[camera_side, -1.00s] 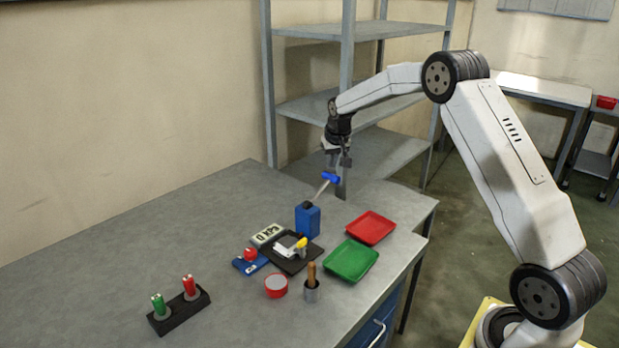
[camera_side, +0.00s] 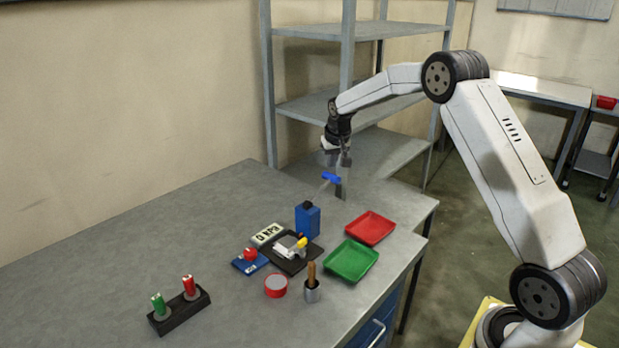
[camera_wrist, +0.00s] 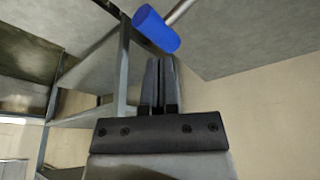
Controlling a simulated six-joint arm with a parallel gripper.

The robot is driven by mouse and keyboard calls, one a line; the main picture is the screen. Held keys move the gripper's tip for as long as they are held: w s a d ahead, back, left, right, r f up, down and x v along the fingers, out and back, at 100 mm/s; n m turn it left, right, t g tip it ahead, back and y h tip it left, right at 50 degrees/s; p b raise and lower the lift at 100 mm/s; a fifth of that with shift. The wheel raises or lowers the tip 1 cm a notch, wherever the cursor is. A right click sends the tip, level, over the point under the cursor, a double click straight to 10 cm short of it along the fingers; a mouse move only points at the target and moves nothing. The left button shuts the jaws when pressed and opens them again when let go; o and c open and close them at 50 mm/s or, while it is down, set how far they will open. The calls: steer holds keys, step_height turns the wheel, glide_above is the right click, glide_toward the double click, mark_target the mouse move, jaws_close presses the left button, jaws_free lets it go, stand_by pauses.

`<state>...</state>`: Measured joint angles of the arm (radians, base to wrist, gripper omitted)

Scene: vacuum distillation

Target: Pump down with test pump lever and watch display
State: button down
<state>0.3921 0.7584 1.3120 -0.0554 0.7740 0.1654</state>
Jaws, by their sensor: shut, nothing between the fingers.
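The test pump (camera_side: 307,219) is a blue box on the grey bench. Its metal lever slants up to the right and ends in a blue handle (camera_side: 331,178), which also shows at the top of the wrist view (camera_wrist: 156,30). My gripper (camera_side: 337,163) is shut and empty, pointing down just above the handle in the side view. In the wrist view the closed fingers (camera_wrist: 160,62) are just below the handle; I cannot tell whether they touch it. The display (camera_side: 267,235) is a pale panel with dark characters, left of the pump; the text is hard to read.
A black plate (camera_side: 290,266) carries a white and yellow device. A red tray (camera_side: 370,227) and green tray (camera_side: 350,261) lie to the right. A red-buttoned blue block (camera_side: 250,259), a red roll (camera_side: 276,286) and a cup (camera_side: 312,291) stand nearby.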

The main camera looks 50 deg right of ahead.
steer(key=shift+f, duration=5.25)
steer(key=shift+r, duration=4.3)
steer(key=shift+f, duration=0.15)
